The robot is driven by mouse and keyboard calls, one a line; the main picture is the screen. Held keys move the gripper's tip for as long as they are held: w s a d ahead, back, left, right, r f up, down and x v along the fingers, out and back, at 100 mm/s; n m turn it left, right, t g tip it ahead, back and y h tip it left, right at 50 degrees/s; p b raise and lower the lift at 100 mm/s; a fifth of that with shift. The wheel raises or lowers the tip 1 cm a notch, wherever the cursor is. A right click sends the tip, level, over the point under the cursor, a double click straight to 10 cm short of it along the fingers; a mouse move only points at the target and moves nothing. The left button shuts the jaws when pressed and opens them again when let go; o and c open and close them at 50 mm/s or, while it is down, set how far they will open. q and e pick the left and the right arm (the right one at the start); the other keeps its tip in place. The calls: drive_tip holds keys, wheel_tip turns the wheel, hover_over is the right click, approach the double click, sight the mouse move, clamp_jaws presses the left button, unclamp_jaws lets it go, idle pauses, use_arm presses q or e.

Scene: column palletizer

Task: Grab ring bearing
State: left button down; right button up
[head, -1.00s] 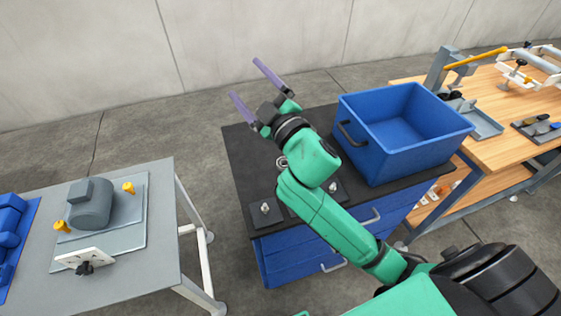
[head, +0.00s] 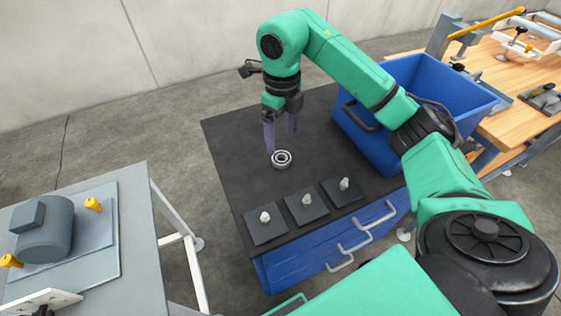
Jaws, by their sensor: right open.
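The ring bearing (head: 282,164) is a small metallic ring lying flat on the black top of the blue drawer cabinet (head: 236,164). My right gripper (head: 281,142) points down just above and behind the bearing. Its two purple fingers are apart with nothing between them. The left fingertip comes close to the bearing's upper left edge; I cannot tell if they touch. My left gripper is not in view.
Dark square plates with upright pegs, the left one (head: 258,235) among them, stand along the cabinet's front edge. A blue bin (head: 378,152) is at its right. A grey table with a motor-like part (head: 47,233) is at left, a wooden workbench (head: 519,122) at right.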

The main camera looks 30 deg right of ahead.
sight(284, 154)
drive_tip(key=f, duration=0.2)
drive_tip(key=f+p, duration=0.1)
drive_tip(key=f, duration=0.2)
drive_tip(key=f+p, duration=0.1)
drive_tip(key=f, duration=0.2)
drive_tip(key=shift+d, duration=0.35)
drive_tip(key=shift+w+f, duration=0.1)
clamp_jaws()
